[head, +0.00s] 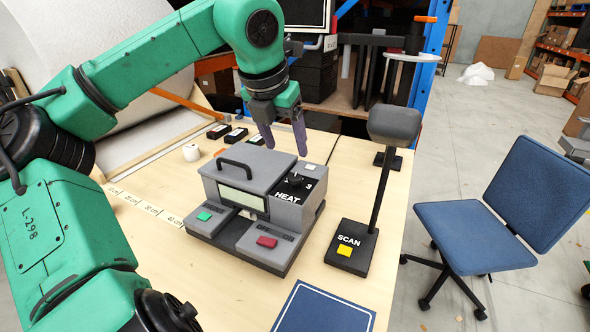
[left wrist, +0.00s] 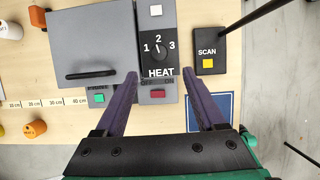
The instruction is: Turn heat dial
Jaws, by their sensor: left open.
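The heat dial (head: 295,180) is a black knob on the right side of the grey heat machine (head: 238,169), beside the HEAT label. In the left wrist view the dial (left wrist: 159,55) has the marks 1, 2 and 3 around it, and it lies ahead of the fingertips. Its pointer setting is too small to tell. My left gripper (head: 283,139) is open and empty above the back of the machine, its fingers pointing down. In the left wrist view the two purple fingers (left wrist: 162,75) are spread apart. My right gripper is not in view.
A scanner stand (head: 350,247) with a yellow button stands right of the machine. A green button (head: 204,216) and a red button (head: 267,242) sit on its front. A blue mat (head: 322,312) lies in front. A blue chair (head: 500,210) stands off to the right.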

